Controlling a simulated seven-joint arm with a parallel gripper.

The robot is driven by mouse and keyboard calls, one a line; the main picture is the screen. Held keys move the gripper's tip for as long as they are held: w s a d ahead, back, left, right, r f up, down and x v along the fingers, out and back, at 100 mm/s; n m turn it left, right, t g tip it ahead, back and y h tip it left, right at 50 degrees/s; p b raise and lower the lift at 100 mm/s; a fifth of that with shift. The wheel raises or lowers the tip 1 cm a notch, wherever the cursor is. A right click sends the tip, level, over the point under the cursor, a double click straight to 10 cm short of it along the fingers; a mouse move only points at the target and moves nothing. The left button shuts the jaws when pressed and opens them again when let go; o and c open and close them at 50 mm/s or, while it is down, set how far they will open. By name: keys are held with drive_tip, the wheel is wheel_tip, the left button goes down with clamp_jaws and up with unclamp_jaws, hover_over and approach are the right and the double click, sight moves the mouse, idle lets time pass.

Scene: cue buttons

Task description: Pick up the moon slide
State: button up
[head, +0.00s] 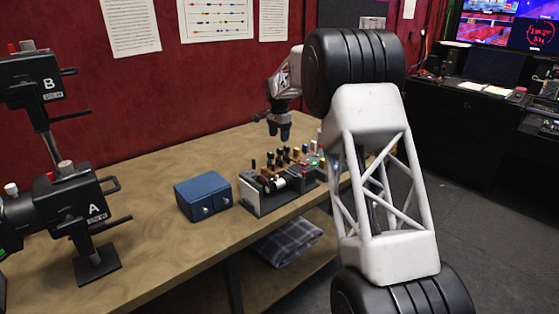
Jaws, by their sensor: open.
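I cannot pick out the moon slide in the head view; anything that small is too fine to tell, or it is hidden. My gripper (279,135) points down above the back of the control panel on the table, with its dark fingers apart and nothing seen between them. The control panel (262,203) has several upright levers and coloured buttons. A closed blue case (203,194) with two light latches stands just left of the panel, below and left of my gripper.
A black device marked A (88,208) stands at the table's left, with one marked B (38,84) above it. The wooden table (150,240) is clear in front of the blue case. A plaid cloth (288,243) lies on the shelf below. My arm covers the table's right end.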

sight(279, 149)
drive_tip(key=shift+f, duration=1.3)
drive_tip(key=shift+w+f, duration=0.1)
drive_tip(key=shift+f, duration=2.5)
drive_tip(key=c, duration=1)
drive_tip(key=shift+r, duration=0.1)
drive_tip(key=shift+r, duration=4.9)
